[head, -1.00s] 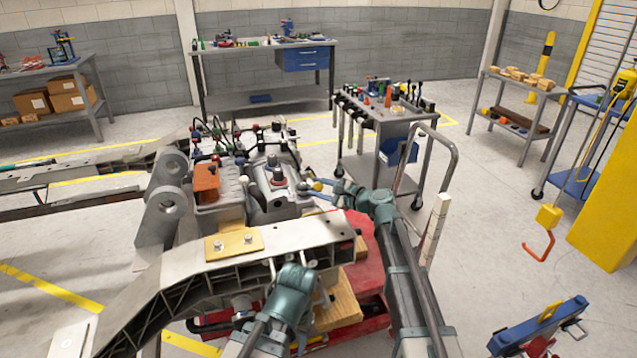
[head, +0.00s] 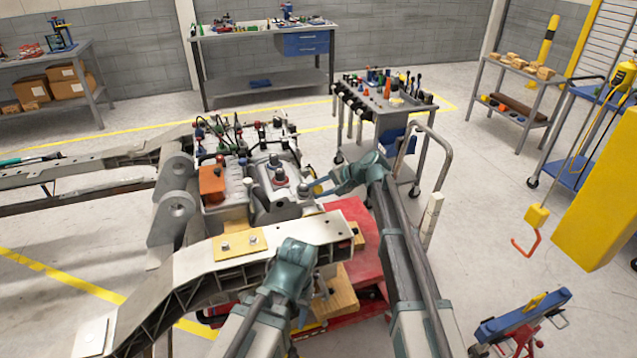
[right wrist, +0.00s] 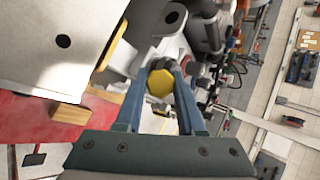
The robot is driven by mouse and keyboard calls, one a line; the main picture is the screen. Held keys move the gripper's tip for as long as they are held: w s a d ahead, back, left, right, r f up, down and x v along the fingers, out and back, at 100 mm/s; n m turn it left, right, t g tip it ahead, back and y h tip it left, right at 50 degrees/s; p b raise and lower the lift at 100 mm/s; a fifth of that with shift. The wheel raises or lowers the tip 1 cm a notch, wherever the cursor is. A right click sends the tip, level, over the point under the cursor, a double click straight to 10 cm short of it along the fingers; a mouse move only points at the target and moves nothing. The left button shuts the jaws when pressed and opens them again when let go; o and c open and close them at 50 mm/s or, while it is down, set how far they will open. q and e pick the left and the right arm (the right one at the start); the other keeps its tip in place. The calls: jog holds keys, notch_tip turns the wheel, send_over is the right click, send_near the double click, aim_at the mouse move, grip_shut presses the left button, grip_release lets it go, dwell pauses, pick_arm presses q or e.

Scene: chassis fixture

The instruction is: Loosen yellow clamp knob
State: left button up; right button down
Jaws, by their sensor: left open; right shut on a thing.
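The yellow clamp knob (right wrist: 160,84) sits between the two blue fingers of my right gripper (right wrist: 160,72) in the right wrist view. It shows a flat hexagonal yellow face, with a darker part behind it. The fingers are shut on it from both sides. In the head view my right gripper (head: 318,188) reaches to the right side of the grey machine block, where the knob is mostly hidden. My left gripper (head: 301,312) is at the near side of the pale chassis rail (head: 205,262), low beside a wooden block. Its fingers are hard to make out; it is open.
The grey machine block (head: 277,205) with hoses and an orange box (head: 212,182) stands behind the rail. A red base (head: 355,225) and wooden block (head: 340,290) lie beneath my arms. A tool cart (head: 388,105) stands behind.

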jog(key=shift+n+g+h+p, duration=0.6)
jog(key=shift+n+h+p, duration=0.65)
jog(key=shift+n, duration=0.55)
jog(key=c, duration=0.5)
grip_release()
jog(key=shift+p+v, duration=5.7)
jog(key=shift+v, duration=1.2)
jog(key=shift+s+f, duration=0.1)
jog(key=shift+s, duration=0.05)
